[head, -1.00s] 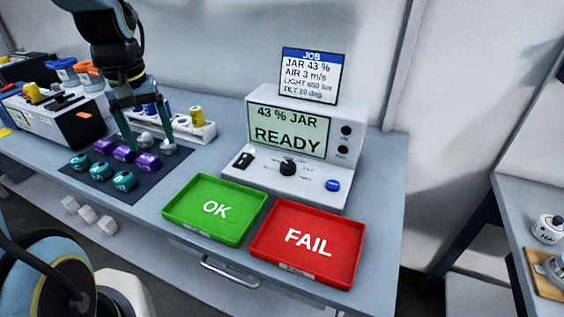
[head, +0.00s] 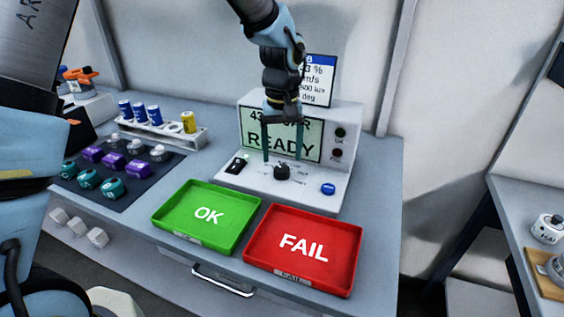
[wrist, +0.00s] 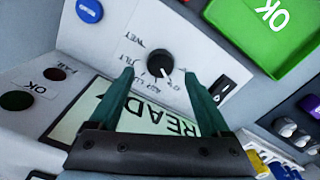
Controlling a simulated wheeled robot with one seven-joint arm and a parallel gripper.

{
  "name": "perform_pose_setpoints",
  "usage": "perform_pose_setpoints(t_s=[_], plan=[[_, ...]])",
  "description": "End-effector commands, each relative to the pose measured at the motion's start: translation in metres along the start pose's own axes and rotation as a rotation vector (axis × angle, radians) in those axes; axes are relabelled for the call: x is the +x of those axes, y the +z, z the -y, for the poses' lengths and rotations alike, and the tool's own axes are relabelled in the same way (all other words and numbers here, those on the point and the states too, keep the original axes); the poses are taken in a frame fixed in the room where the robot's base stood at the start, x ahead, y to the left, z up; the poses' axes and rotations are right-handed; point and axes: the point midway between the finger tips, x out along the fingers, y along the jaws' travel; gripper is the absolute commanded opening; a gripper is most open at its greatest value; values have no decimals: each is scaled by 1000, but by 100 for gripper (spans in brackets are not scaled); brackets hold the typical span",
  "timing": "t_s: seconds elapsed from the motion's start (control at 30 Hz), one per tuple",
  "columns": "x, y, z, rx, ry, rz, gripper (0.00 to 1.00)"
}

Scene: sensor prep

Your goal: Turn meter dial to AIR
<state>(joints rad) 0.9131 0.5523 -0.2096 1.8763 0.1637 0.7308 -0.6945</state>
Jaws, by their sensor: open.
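The meter (head: 318,190) is a pale box with a sloped front panel and a screen that reads READY, partly hidden by my gripper. Its dial (head: 282,171) is a black knob in the middle of the panel. In the wrist view the dial (wrist: 160,63) has a light pointer mark and printed labels around it, of which WET and TILT are legible. The pointer's exact setting is hard to tell. My gripper (head: 282,160) is open and empty, pointing down in front of the screen. Its fingertips (wrist: 160,75) appear on either side of the dial, with no clear contact.
A black switch (head: 237,164) and a blue button (head: 328,188) flank the dial. The green OK tray (head: 240,235) and red FAIL tray (head: 340,285) lie in front. A job card (head: 322,75) stands behind. Sensors sit on a dark mat (head: 130,195) at left.

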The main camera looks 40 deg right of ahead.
Motion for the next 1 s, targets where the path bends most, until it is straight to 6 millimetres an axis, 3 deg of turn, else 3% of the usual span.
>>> perform_pose_setpoints(t_s=[0.3, 0.67, 1.0], plan=[[40, 0, 1, 0, -1, 0, 81], [45, 0, 1, 0, 0, -1, 81], [44, 0, 0, 0, 0, -1, 43]])
